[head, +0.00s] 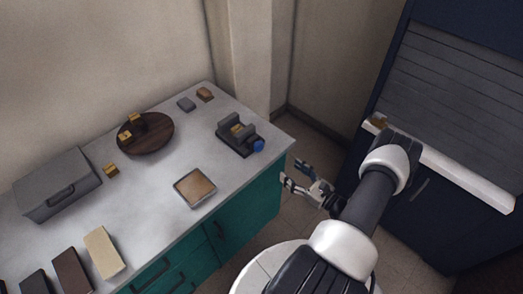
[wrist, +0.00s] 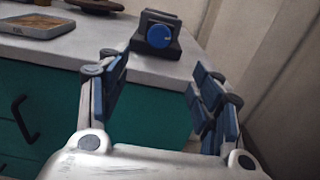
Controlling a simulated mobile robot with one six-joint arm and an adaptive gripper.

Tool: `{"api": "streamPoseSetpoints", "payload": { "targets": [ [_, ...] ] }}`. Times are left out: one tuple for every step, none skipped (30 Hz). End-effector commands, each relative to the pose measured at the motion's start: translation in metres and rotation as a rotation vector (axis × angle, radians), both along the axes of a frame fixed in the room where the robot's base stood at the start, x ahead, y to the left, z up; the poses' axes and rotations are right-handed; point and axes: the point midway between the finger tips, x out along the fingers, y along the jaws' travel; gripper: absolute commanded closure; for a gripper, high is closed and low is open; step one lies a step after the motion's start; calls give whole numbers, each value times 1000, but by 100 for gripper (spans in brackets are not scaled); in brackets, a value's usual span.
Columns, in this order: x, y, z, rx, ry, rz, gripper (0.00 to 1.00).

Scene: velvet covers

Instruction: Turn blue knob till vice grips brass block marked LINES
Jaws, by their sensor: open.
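The dark vice (head: 236,142) stands near the right end of the grey counter. Its round blue knob (head: 257,145) faces the counter's right end; in the wrist view the blue knob (wrist: 159,36) is seen face on, with the vice body (wrist: 157,18) behind it. A brass block (head: 237,129) sits between the vice jaws; its marking is too small to read. My gripper (head: 294,172) is open and empty, off the counter's edge to the right of and below the knob. In the wrist view the open fingers (wrist: 161,78) stand either side of the knob's direction, short of it.
A wooden turntable (head: 158,143) carries brass blocks, and another brass block (head: 111,169) lies beside it. A shallow tray (head: 195,201) lies near the front edge. A grey box (head: 58,196) stands at left. A navy cabinet (head: 440,190) is at right.

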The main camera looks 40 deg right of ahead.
Motion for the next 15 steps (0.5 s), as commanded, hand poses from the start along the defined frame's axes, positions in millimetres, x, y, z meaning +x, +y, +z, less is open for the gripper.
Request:
{"api": "streamPoseSetpoints", "payload": {
  "targets": [
    [10, 2, 0, -2, 0, 7, 40],
    [15, 3, 0, -2, 0, 8, 40],
    [23, 4, 0, -3, 0, 8, 40],
    [30, 5, -1, -3, 0, 10, 40],
    [37, 5, -1, -2, 1, 9, 40],
    [46, 6, -1, -2, 0, 10, 40],
    [53, 7, -1, -2, 0, 11, 40],
    [59, 7, -1, -3, 1, 10, 40],
    [68, 8, -1, -3, 0, 10, 40],
    [75, 9, -1, -3, 0, 11, 40],
    [81, 9, -1, -3, 0, 10, 40],
    [90, 10, -1, -3, 0, 11, 40],
    [96, 10, -1, -3, 0, 10, 40],
    [103, 11, 0, -3, 0, 11, 40],
    [111, 11, 0, -3, -1, 10, 40]
  ]
}}
